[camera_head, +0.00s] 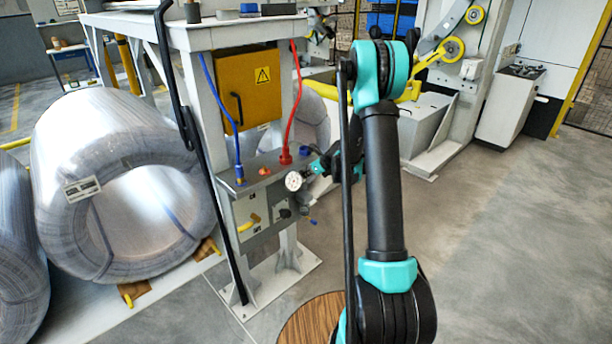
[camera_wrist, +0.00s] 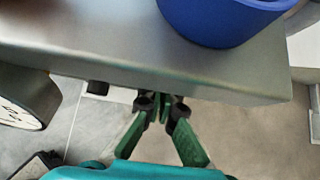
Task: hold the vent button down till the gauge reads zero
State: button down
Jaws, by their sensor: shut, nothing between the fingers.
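The grey valve box (camera_head: 255,181) stands on a steel frame, with hoses entering its top. A round white-faced gauge (camera_head: 294,181) is on its front; it also shows at the left edge of the wrist view (camera_wrist: 18,112). Its needle is too small to read. A small red knob (camera_head: 265,171) and a blue cap (camera_head: 305,150) sit on top; I cannot tell which part is the vent button. My gripper (camera_head: 316,167) is at the box's right end. In the wrist view its shut, empty fingertips (camera_wrist: 161,98) are by the box's edge, below a large blue round part (camera_wrist: 222,18).
A yellow lever (camera_head: 249,223) is on the box's lower front. Blue (camera_head: 226,125) and red (camera_head: 296,100) hoses rise from the box beside a yellow cabinet (camera_head: 248,88). A large wrapped coil (camera_head: 100,125) lies at left. Floor to the right is clear.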

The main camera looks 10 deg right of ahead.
jog(key=s+d+f+v, duration=0.1)
jog(key=v, duration=1.1)
jog(key=shift+f, duration=0.2)
jog(key=shift+s+d, duration=0.1)
jog(key=s+a+r+n+g+h, duration=0.1)
jog(key=s+a+r+n, duration=0.1)
jog(key=s+n, duration=0.6)
jog(key=s+a+r+n+g+h, duration=0.1)
jog(key=s+n, duration=0.4)
jog(key=s, duration=0.4)
jog(key=s+d+f+n+h, duration=0.1)
jog(key=s+n, duration=0.7)
jog(key=s, duration=0.1)
jog(key=s+d+f+n+g+h, duration=0.1)
jog(key=s+f+n+h, duration=0.1)
jog(key=s+n, duration=0.5)
jog(key=s, duration=0.3)
jog(key=shift+s+n, duration=0.25)
jog(key=shift+n, duration=0.15)
